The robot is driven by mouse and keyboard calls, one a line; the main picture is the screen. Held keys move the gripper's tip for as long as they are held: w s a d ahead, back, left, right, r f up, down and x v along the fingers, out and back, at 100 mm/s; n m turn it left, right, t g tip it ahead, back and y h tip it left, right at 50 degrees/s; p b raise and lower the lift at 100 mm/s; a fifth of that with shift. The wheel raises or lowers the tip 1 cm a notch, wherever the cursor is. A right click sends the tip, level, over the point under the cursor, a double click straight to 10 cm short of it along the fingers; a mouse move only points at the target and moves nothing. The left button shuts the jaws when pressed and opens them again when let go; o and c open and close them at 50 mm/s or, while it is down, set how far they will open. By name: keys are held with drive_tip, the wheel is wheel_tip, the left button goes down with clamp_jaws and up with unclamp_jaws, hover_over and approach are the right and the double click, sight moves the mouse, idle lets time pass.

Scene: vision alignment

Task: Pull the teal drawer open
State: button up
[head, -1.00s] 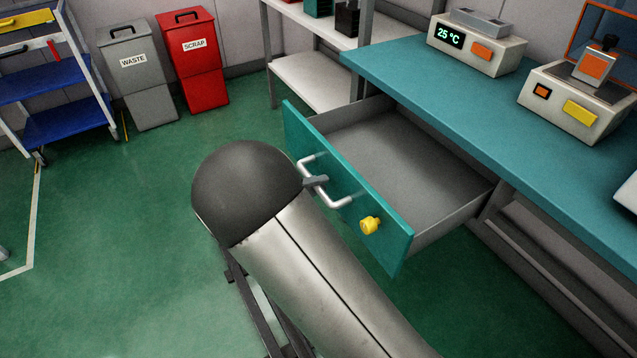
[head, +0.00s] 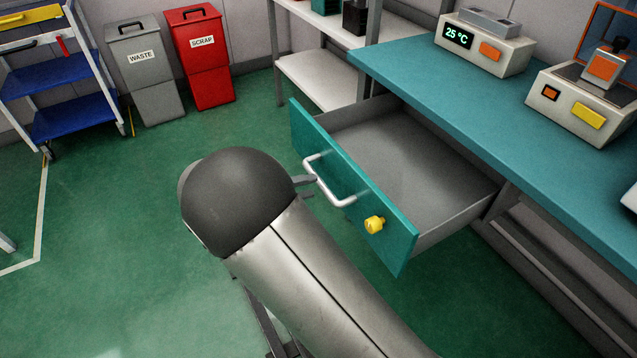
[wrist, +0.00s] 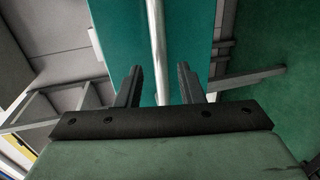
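The teal drawer (head: 385,226) stands far out from under the teal bench, and its grey inside (head: 405,155) shows empty. Its front carries a white bar handle (head: 328,182) and a yellow knob (head: 374,225). My gripper (head: 310,187) is just in front of the handle, mostly hidden behind my dark wrist. In the wrist view my gripper (wrist: 160,85) is open, its two fingers apart. The handle bar (wrist: 157,45) runs between and beyond them against the teal front (wrist: 190,40), touching neither finger.
A device reading 25 °C (head: 482,42) and another device with a yellow button (head: 585,105) stand on the bench (head: 450,90). A grey waste bin (head: 145,70), a red scrap bin (head: 201,55) and a blue-shelved cart (head: 65,75) stand at the back left. Green floor around my arm is clear.

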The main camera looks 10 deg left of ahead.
drive_tip(key=v, duration=1.2)
drive_tip(key=shift+s+a, duration=0.3)
drive_tip(key=d+r+m+g+y+p, duration=0.15)
drive_tip(key=d+r+g+p, duration=0.3)
drive_tip(key=d, duration=0.65)
drive_tip(key=d+r+m+g+y+p, duration=0.15)
drive_tip(key=d+r+g+p, duration=0.35)
drive_tip(key=d, duration=0.6)
drive_tip(key=s+d+r+m+y+p, duration=0.4)
drive_tip(key=s+d+r+y+p, duration=0.2)
drive_tip(key=s+d+r+y, duration=0.3)
drive_tip(key=s+d, duration=0.4)
drive_tip(key=s, duration=0.1)
drive_tip(key=shift+d, duration=0.25)
